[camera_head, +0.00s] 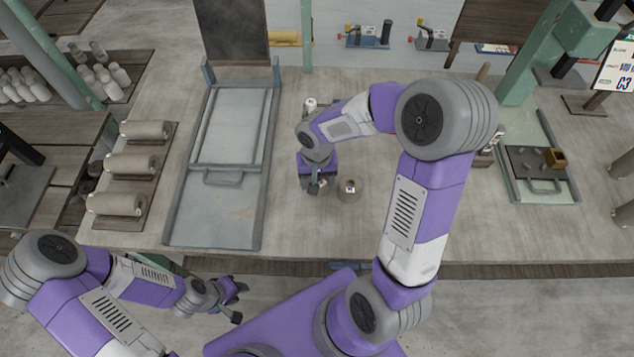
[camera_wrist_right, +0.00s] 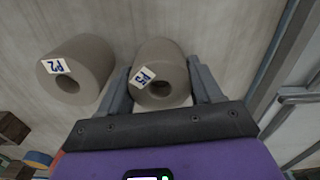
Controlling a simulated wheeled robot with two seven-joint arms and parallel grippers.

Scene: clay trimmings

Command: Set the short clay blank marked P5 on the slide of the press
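In the right wrist view the short grey clay blank marked P5 (camera_wrist_right: 160,60) stands between the two fingers of my right gripper (camera_wrist_right: 158,80). A finger lies close along each side of it, with no clear grip visible. In the head view this gripper (camera_head: 317,189) is low over the table and mostly hides P5. A similar blank marked P2 (camera_wrist_right: 90,58) stands beside it, outside the fingers; it also shows in the head view (camera_head: 349,191). A dark slide plate with a handle (camera_head: 530,175) lies at the right, by a green post. My left gripper (camera_head: 240,302) is open and empty, off the table's front.
A long grey framed tray with a handle (camera_head: 215,218) lies left of my right gripper. Several thick clay rolls (camera_head: 130,164) lie on a board farther left. Bare table (camera_head: 480,225) lies at right of centre.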

